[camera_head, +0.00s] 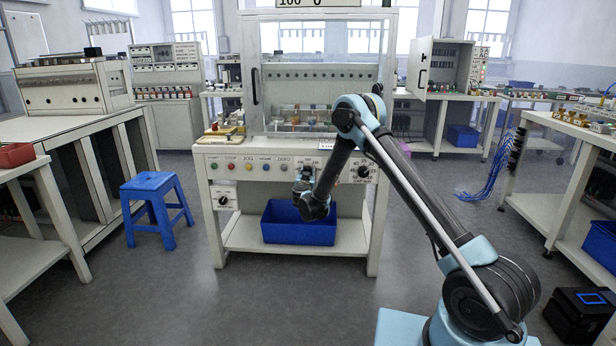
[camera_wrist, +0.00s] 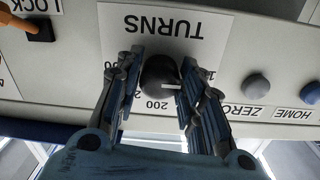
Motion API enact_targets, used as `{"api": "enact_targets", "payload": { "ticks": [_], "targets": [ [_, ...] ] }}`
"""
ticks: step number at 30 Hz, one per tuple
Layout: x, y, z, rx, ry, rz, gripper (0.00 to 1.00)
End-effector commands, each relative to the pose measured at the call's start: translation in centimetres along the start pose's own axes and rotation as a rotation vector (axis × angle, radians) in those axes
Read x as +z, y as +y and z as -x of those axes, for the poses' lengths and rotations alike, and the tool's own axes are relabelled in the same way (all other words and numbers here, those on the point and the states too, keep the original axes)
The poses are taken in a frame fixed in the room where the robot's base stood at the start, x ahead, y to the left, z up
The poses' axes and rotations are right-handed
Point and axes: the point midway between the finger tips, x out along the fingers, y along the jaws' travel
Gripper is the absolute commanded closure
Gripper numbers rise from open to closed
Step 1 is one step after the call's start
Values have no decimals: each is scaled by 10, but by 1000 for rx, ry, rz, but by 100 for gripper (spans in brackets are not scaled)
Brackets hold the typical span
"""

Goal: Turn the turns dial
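The turns dial (camera_wrist: 158,80) is a round dark knob on the pale panel, under an upside-down TURNS label (camera_wrist: 165,28) in the wrist view. Its white pointer mark points right in that view. Numbers, one reading 200, are printed around it and are partly covered. My gripper (camera_wrist: 161,84) has one finger on each side of the knob, and both fingers appear to touch it.
A LOCK switch (camera_wrist: 40,30) is left of the dial in the wrist view; the ZERO (camera_wrist: 255,86) and HOME (camera_wrist: 311,92) buttons are right. Another dial (camera_head: 363,172) is right of my gripper. A blue bin (camera_head: 285,229) is below. A blue stool (camera_head: 155,200) stands left.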

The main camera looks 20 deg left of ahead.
Motion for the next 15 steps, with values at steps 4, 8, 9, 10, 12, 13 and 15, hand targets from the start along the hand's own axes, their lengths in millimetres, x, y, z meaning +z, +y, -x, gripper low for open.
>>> {"api": "enact_targets", "payload": {
  "ticks": [4,8,9,10,12,13,15],
  "targets": [
    [0,1,0,1,0,0,46],
    [0,0,0,1,0,0,46],
    [0,0,0,0,0,0,46],
    [0,0,0,0,0,0,46],
    [0,0,0,0,0,0,46],
    [0,0,1,0,0,0,46],
    [0,0,6,0,0,0,46]
  ]
}}
